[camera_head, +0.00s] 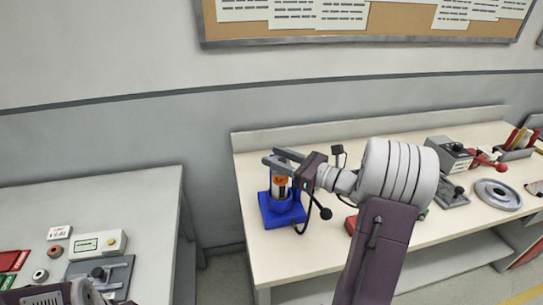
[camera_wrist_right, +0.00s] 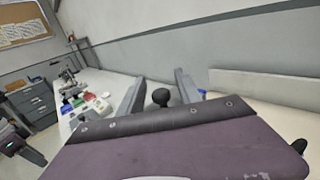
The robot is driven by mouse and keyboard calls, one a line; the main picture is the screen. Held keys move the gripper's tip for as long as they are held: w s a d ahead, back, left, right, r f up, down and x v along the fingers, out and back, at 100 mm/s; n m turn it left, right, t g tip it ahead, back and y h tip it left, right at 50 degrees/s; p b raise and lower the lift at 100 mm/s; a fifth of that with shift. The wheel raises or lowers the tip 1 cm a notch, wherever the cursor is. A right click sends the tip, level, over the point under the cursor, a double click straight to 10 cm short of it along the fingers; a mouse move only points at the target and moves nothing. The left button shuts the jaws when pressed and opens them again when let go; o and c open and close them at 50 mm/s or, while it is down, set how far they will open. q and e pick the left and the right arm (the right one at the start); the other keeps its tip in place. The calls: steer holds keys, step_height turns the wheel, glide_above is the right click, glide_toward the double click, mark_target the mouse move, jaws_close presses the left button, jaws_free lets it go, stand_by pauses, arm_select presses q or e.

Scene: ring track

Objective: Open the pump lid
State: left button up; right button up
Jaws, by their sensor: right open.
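The pump (camera_head: 282,210) is a blue unit with a square base and a cylinder bearing an orange label, near the left end of the right-hand bench. My right gripper (camera_head: 272,157) is open over the top of the pump and hides part of it, so I cannot tell the state of the lid. In the right wrist view, a black knob (camera_wrist_right: 160,97) shows between the two spread fingers of the gripper (camera_wrist_right: 160,78), apart from both. A bit of blue shows beside one finger. Of my left arm only a link shows at the bottom left; its fingers are out of view.
The bench (camera_head: 250,180) also carries a grey device with a red lever (camera_head: 452,156), a round metal disc (camera_head: 498,194) and a pen tray (camera_head: 518,148). A left bench (camera_head: 150,205) holds a small meter box (camera_head: 97,243). A gap separates the benches.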

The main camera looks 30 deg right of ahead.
steer(key=shift+x, duration=0.75)
steer(key=shift+s+d, duration=0.1)
steer(key=shift+s, duration=0.05)
jaws_close()
stand_by(0.8)
